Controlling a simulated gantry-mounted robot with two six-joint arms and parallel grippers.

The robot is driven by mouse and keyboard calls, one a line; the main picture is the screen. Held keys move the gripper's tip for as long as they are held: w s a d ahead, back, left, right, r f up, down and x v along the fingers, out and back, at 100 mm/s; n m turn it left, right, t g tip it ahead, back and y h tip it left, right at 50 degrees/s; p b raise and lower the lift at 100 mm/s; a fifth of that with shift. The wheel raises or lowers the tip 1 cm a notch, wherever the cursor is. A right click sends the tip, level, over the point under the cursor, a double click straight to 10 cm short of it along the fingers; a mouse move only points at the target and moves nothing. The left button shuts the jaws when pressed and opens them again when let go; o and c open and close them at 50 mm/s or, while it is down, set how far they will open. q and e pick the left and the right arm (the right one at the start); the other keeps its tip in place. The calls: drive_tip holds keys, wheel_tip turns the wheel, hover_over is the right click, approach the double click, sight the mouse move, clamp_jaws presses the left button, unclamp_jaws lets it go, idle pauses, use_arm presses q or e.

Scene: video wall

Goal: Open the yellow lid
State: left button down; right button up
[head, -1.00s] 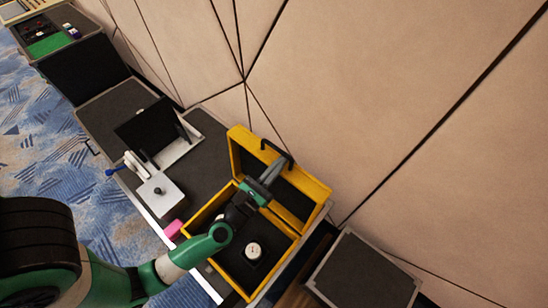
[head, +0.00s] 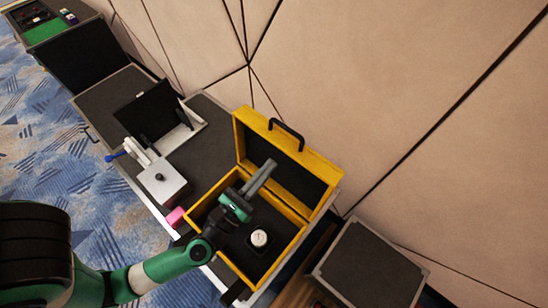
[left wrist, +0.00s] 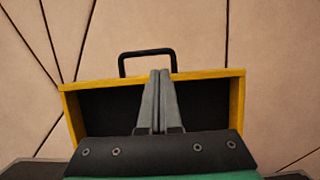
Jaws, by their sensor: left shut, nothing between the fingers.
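A yellow case with a dark lining stands on the grey-topped cabinet in the head view. Its yellow lid (head: 322,166) is raised on the wall side, its dark inside facing me, with a black handle (head: 287,135) on its upper edge. The lid also shows in the left wrist view (left wrist: 236,100). The case's yellow base (head: 236,275) holds a round white-topped item (head: 259,238). My left gripper (head: 268,167) is shut and empty, over the case in front of the open lid; in the left wrist view its fingers (left wrist: 158,75) touch each other. My right gripper is out of view.
Left of the case are a pink block (head: 175,217), a white box with a knob (head: 160,184) and a black panel on a white stand (head: 148,112). A wall rises behind. Another grey-topped case (head: 368,272) stands at the lower right.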

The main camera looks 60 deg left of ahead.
use_arm(q)
drive_tip(key=v, duration=0.2)
drive_tip(key=shift+s+d+f, duration=0.1)
drive_tip(key=shift+s, duration=0.15)
